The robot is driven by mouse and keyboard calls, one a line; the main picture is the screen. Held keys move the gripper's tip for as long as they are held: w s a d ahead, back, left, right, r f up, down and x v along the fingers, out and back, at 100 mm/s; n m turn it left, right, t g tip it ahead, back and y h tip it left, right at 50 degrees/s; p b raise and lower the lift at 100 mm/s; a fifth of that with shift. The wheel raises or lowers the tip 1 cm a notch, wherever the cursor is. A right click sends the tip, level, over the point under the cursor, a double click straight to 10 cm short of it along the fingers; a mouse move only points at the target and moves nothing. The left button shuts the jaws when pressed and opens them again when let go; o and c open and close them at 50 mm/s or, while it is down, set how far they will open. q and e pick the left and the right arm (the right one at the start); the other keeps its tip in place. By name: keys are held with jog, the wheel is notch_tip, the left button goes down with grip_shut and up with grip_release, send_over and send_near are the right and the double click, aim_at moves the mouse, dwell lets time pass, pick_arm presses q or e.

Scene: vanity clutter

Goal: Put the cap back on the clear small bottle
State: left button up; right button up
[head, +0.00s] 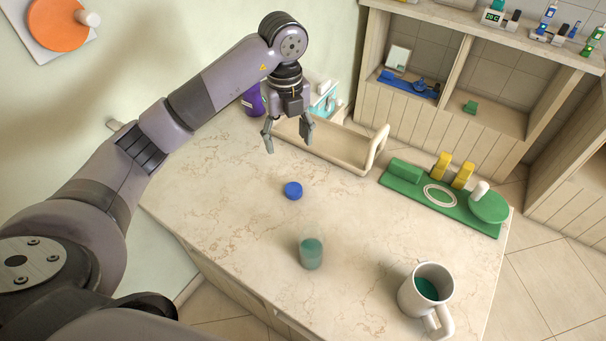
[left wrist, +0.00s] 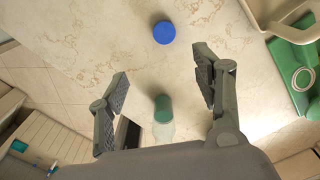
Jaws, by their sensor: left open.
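The clear small bottle (head: 311,253) stands on the marble counter, see-through with a green part; in the left wrist view it (left wrist: 163,122) shows between the fingers, low in the picture. A round blue cap (head: 293,190) lies on the counter behind the bottle, apart from it; it also shows in the left wrist view (left wrist: 164,32). My left gripper (head: 288,143) is open and empty, pointing down above the counter, behind the cap in the head view. Its spread fingers (left wrist: 162,77) frame bare counter in the left wrist view. My right gripper is not in view.
A beige tray (head: 340,151) lies behind my left gripper. A green board (head: 440,199) with yellow pieces and a green disc is at the right. A white mug (head: 411,298) stands at the front right. A purple bottle (head: 253,100) is at the back. The counter around the cap is clear.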

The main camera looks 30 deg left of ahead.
pick_arm(q)
send_over(291, 189)
notch_tip(291, 189, down, 12)
jog(key=shift+r+p, duration=0.25)
jog(key=shift+p, duration=0.05)
jog(key=shift+f, duration=0.2)
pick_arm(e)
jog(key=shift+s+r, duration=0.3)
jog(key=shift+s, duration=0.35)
pick_arm(q)
jog(key=shift+f, duration=0.1)
